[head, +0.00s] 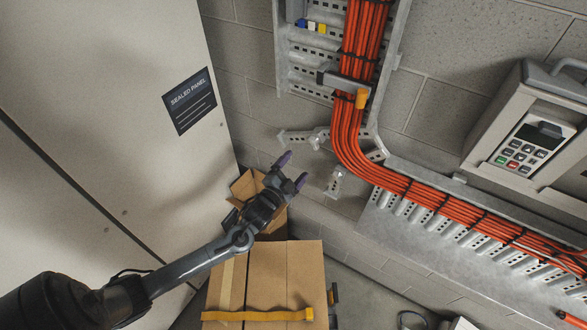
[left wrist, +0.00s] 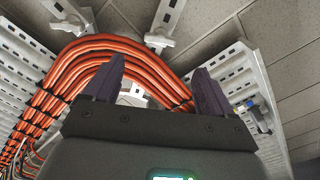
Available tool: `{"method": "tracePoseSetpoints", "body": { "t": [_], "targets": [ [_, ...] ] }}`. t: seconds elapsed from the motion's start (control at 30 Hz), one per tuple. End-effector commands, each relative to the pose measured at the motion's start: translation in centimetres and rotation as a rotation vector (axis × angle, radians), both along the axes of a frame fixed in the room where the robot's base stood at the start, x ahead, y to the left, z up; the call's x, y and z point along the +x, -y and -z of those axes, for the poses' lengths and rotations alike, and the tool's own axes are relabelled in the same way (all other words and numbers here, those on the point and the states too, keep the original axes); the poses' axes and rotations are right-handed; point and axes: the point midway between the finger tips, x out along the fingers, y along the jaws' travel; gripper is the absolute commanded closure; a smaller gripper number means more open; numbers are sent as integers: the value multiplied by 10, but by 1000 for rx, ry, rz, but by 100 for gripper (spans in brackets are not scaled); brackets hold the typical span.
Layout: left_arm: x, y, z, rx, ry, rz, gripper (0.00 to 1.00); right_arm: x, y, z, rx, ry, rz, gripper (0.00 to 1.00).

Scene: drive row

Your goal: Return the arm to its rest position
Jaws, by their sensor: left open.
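My left arm comes in from the lower left in the head view. Its gripper (head: 293,170) is open and empty, its two purple-tipped fingers apart in front of the grey block wall. The left wrist view shows the same open gripper (left wrist: 157,85) with nothing between its fingers, and orange cables behind it. In the head view the gripper is apart from the bundle of orange cables (head: 348,140) to its right. My right gripper is in neither view.
A tall panel (head: 110,90) with a "SEALED PANEL" label fills the left. Cardboard boxes (head: 268,275) stand below the gripper, one with a yellow strap. A perforated cable tray (head: 400,222) carries the cables. A keypad box (head: 525,140) hangs at the right.

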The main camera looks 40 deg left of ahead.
Motion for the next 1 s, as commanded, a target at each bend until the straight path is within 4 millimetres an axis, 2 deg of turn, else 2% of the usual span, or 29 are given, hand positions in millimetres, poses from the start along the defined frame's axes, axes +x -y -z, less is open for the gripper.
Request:
{"method": "tracePoseSetpoints", "body": {
  "t": [0.43, 0.53, 0.63, 0.77, 0.9, 1.0],
  "targets": [
    [-3, 0, 5, 0, -9, 1, 15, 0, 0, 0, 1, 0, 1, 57],
    [-12, 2, 19, -8, -35, -1, 15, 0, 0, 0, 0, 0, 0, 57],
    [-30, 10, 43, -35, -75, -4, 15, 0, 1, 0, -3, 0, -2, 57],
    [-66, 46, 63, -127, -127, 19, 15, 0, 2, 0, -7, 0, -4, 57],
    [-112, 96, 77, -319, -305, 31, 15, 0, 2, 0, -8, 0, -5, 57],
    [-144, 126, 79, -453, -454, 26, 15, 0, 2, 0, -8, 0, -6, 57]
  ]
}}
